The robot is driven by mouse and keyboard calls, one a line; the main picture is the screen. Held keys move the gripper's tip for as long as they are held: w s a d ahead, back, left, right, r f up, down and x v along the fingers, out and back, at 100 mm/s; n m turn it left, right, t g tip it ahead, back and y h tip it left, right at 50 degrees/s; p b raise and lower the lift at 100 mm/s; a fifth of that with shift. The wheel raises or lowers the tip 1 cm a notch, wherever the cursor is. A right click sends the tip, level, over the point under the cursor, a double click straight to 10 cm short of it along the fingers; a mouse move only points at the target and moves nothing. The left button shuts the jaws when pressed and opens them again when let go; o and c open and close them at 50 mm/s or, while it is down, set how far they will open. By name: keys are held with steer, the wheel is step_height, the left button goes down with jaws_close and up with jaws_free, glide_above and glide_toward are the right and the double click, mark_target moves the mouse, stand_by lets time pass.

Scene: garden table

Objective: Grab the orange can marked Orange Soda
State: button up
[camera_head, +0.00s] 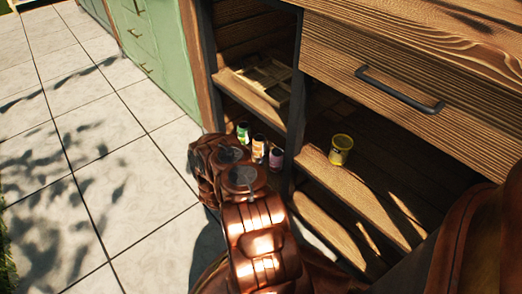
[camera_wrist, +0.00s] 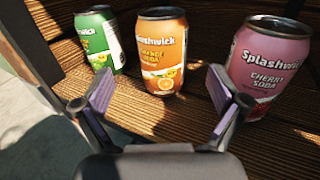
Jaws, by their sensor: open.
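The orange can marked Orange Soda (camera_wrist: 161,52) stands upright on a wooden shelf, in the middle of the wrist view. It also shows small in the head view (camera_head: 258,147), just beyond my arm. My gripper (camera_wrist: 160,85) is open and empty. Its two fingers point at the orange can, one on each side of its lower part in the picture, and I see no contact. A green can (camera_wrist: 101,41) stands to its left and a pink can marked Cherry Soda (camera_wrist: 265,68) to its right. In the head view my arm hides the gripper's fingers.
A yellow tin (camera_head: 340,150) stands on the shelf further right in the head view. A dark upright post (camera_head: 294,110) divides the shelves. A drawer with a dark handle (camera_head: 400,92) is above. The tiled floor (camera_head: 90,130) at left is clear.

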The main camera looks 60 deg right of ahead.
mark_target(257, 151)
steer(key=shift+s+f, duration=0.25)
steer(key=shift+f, duration=0.3)
steer(key=shift+d+f, duration=0.1)
steer(key=shift+f, duration=0.05)
steer(key=shift+w+d+b, duration=0.15)
steer(key=shift+d+b, duration=0.3)
steer(key=shift+d, duration=0.3)
steer(key=shift+w+d+b, duration=0.15)
steer(key=shift+d+b, duration=0.25)
steer(key=shift+d, duration=0.35)
steer(key=shift+w+d+r+b, duration=0.15)
steer(key=shift+d+b, duration=0.2)
steer(key=shift+d, duration=0.35)
steer(key=shift+w+d+r+b, duration=0.1)
steer(key=shift+w+d+b, duration=0.2)
steer(key=shift+d, duration=0.45)
steer(key=shift+w+d+r+b, duration=0.1)
steer(key=shift+d+b, duration=0.3)
steer(key=shift+d, duration=0.3)
steer(key=shift+s, duration=0.1)
steer(key=c, duration=1.6)
steer(key=shift+r, duration=0.15)
